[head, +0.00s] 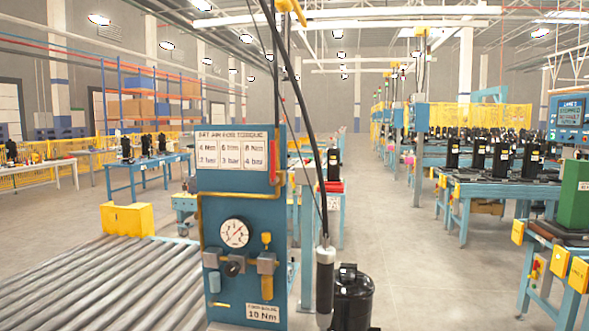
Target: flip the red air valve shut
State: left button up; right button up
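A blue air panel (236,205) stands upright in the middle of the view, beside the roller conveyor. A red upright bar (274,162), which looks like the air valve's handle, is at the panel's upper right edge. It stands vertical; how it joins the pipe is too small to tell. A round pressure gauge (234,233) sits lower on the panel. Neither of my grippers is in view.
A black-and-grey hanging tool (325,282) on a cable is just right of the panel, close to a black compressor (352,298). The roller conveyor (90,290) fills the lower left. Blue workbenches (482,188) with compressors stand at right. Open floor (415,250) lies between.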

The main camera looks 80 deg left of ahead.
aim_at(274, 180)
jog(key=u, duration=2.9)
